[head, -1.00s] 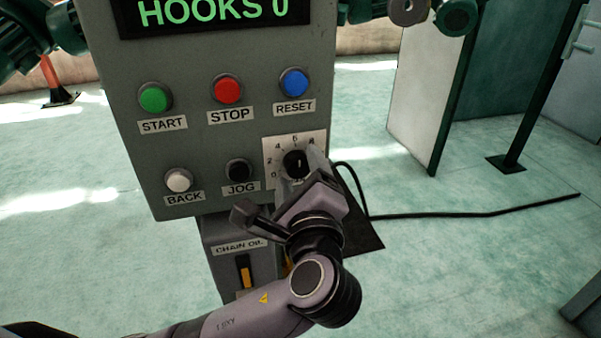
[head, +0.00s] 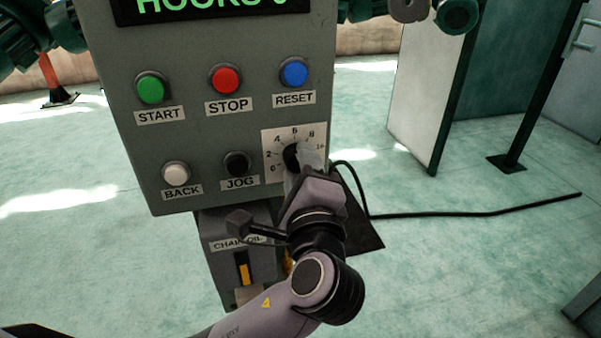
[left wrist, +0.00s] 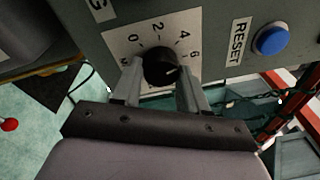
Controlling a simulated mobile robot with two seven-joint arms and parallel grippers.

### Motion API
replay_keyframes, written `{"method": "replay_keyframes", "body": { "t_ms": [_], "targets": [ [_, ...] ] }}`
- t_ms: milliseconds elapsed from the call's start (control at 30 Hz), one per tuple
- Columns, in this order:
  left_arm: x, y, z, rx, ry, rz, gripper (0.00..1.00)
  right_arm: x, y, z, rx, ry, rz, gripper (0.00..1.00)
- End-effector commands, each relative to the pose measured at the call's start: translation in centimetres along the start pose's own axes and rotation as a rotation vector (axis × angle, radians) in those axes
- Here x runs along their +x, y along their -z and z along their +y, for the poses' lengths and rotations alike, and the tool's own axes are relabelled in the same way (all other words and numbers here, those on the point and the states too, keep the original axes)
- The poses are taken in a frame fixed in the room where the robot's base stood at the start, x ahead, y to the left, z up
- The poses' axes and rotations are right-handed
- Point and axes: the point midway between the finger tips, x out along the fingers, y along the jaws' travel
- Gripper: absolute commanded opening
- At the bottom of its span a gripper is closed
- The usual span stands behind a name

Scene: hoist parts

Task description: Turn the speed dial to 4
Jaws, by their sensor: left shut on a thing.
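The speed dial (head: 291,154) is a black round knob on a white plate (head: 269,139) with numbers from 0 to 10, at the lower right of the grey control box. My left gripper (head: 303,166) reaches it from below in the head view and covers part of it. In the left wrist view, the fingers (left wrist: 160,78) stand on either side of the knob (left wrist: 160,64), shut on it. A pale mark on the knob points right, just below the 6, towards the right finger. The numbers beyond 6 are mostly hidden there. My right gripper is not seen.
Above and left of the dial are the green START (head: 150,88), red STOP (head: 225,79), blue RESET (head: 294,72), white BACK (head: 176,173) and black JOG (head: 236,164) buttons. A chain oil box (head: 240,262) hangs below. Open floor lies to both sides.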

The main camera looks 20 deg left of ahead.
Motion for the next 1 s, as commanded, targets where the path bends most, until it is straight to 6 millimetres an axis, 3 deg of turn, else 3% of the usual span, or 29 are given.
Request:
{"method": "replay_keyframes", "body": {
  "t_ms": [500, 1000],
  "targets": [
    [0.0, 0.2, 0.2, -0.344, 0.037, -0.03, 0.12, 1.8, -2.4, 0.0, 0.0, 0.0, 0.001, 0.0],
    [0.0, 0.1, 0.0, -0.416, 0.047, -0.038, 0.12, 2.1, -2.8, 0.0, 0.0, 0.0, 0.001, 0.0]
  ]
}}
